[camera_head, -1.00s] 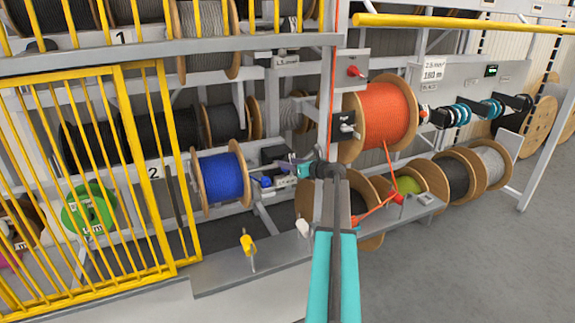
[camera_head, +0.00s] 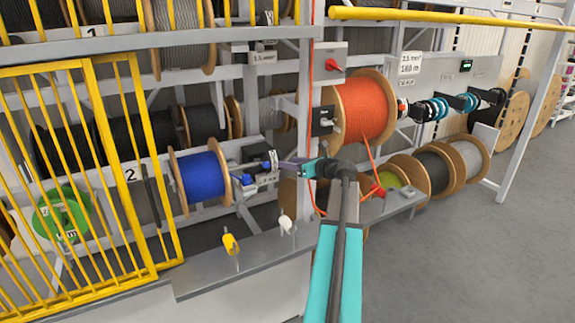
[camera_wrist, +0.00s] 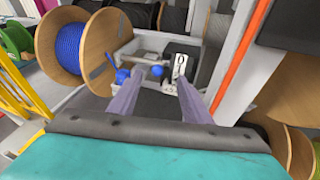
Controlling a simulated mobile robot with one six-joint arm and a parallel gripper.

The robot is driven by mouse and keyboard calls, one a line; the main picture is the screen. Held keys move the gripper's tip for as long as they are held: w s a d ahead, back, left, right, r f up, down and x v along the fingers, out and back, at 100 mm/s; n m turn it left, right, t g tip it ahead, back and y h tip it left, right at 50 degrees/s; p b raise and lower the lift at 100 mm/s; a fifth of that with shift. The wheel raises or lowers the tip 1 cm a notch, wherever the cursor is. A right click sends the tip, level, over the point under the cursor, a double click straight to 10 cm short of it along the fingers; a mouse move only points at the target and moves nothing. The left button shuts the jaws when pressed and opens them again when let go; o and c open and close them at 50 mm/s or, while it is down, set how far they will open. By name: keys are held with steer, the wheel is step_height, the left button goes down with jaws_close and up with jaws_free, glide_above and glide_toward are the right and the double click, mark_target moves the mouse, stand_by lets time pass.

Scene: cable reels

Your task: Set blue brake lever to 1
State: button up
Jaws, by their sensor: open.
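A blue knob (camera_wrist: 157,71), apparently the brake lever's end, shows in the wrist view between my fingertips, left of a small plate (camera_wrist: 181,66) marked with what looks like 0. In the head view the blue lever part (camera_head: 267,165) is just left of my gripper (camera_head: 284,165). In the wrist view my gripper (camera_wrist: 160,80) is open, one finger on each side of the knob; I cannot tell whether either touches it. A second blue part (camera_wrist: 122,76) sits by the blue cable reel (camera_wrist: 74,50), which is also in the head view (camera_head: 202,175).
A yellow barrier (camera_head: 125,165) stands left of the reel. An orange reel (camera_head: 362,110) hangs to the right, with its cable running down. A yellow lever (camera_head: 230,244) and a white lever (camera_head: 285,224) stand on the front ledge. Grey floor is open at right.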

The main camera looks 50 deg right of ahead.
steer(key=shift+c, duration=0.4)
steer(key=c, duration=0.7)
steer(key=shift+d, duration=0.2)
jaws_close()
steer(key=s+a+f+h, duration=0.1)
steer(key=a+f+h, duration=0.2)
steer(key=f, duration=0.6)
steer(key=shift+a+f+g, duration=0.25)
steer(key=shift+f+g, duration=0.05)
steer(key=shift+f, duration=0.1)
steer(key=shift+s, duration=0.1)
